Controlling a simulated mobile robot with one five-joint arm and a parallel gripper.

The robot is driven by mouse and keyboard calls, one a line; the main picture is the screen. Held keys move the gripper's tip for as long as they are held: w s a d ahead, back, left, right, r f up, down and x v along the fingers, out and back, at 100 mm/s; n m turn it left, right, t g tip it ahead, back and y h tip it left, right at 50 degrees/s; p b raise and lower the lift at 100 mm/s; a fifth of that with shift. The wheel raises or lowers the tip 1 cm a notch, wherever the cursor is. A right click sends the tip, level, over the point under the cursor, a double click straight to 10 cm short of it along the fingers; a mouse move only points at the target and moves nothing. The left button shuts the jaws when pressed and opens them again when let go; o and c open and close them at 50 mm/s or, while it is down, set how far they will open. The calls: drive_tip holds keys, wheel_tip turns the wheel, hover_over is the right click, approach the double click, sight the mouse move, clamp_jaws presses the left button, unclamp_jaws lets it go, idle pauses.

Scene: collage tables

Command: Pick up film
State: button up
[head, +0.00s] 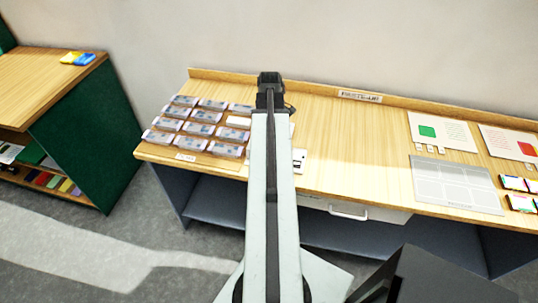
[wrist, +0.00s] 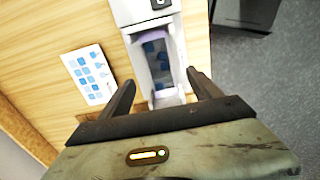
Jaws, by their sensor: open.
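In the wrist view my gripper (wrist: 162,86) is open, with its two dark fingers apart. Between and beyond them is a white holder with a long recess. In the recess lies a greyish, see-through strip with bluish patches and a purple far edge, which looks like the film (wrist: 157,62). I see no finger touching it. In the head view my gripper (head: 270,88) is at the far end of my arm, over the table; its fingers are not clear there. The white holder (head: 299,158) shows partly beside my arm, which hides the rest. The film cannot be made out there.
A white card with blue squares (wrist: 89,74) lies left of the holder. Several clear packs (head: 195,127) stand in rows at the table's left. A grey gridded tray (head: 456,186) and picture cards (head: 442,131) lie at the right. The table's middle right is clear.

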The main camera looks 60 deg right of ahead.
wheel_tip(320, 180, down, 7)
drive_tip(key=b, duration=0.5)
drive_tip(key=shift+w+r+b, duration=0.15)
drive_tip(key=shift+b, duration=0.15)
drive_tip(key=shift+r, duration=0.2)
drive_tip(key=c, duration=1.4)
wheel_tip(320, 180, up, 10)
drive_tip(key=p, duration=1)
